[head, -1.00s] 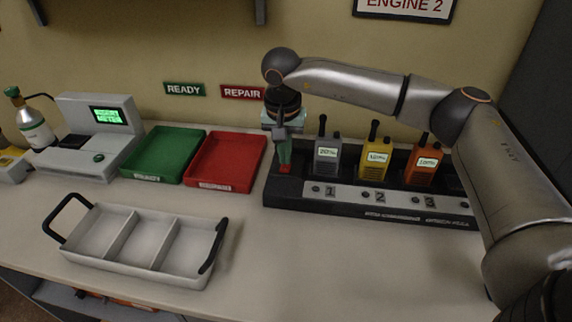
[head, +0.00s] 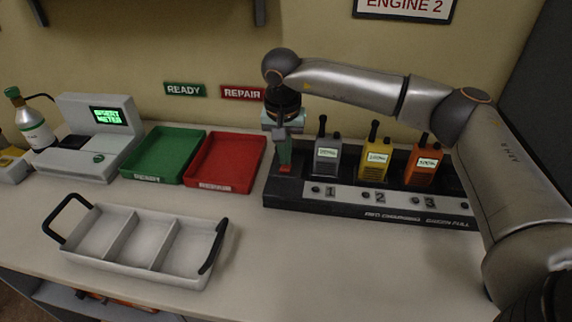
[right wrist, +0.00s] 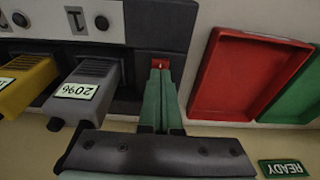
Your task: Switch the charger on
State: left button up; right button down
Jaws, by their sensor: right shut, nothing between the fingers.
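The charger (head: 350,209) is a long black dock with a grey numbered strip, on the counter at right of centre. A small red switch (head: 285,169) sits on its left end; the right wrist view shows the red switch (right wrist: 160,62) just beyond my fingertips. My right gripper (head: 285,161) is shut and empty, pointing down at the switch with its green fingers. The fingertips (right wrist: 160,76) partly cover the switch; I cannot tell whether they touch it or which way it is set. My left gripper is not in view.
Grey (head: 327,157), yellow (head: 373,158) and orange (head: 421,165) radios stand in the charger beside my gripper. A red tray (head: 226,187), a green tray (head: 150,178) and a tester (head: 98,165) lie left. A divided carrier (head: 130,262) is in front. The counter before the charger is clear.

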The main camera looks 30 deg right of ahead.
aim_at(285, 169)
jog(key=shift+f+b, duration=0.55)
jog(key=shift+f, duration=0.3)
dwell(0.9)
jog(key=shift+r, duration=0.1)
jog(key=shift+r+p, duration=2.7)
jog(key=shift+r, duration=0.75)
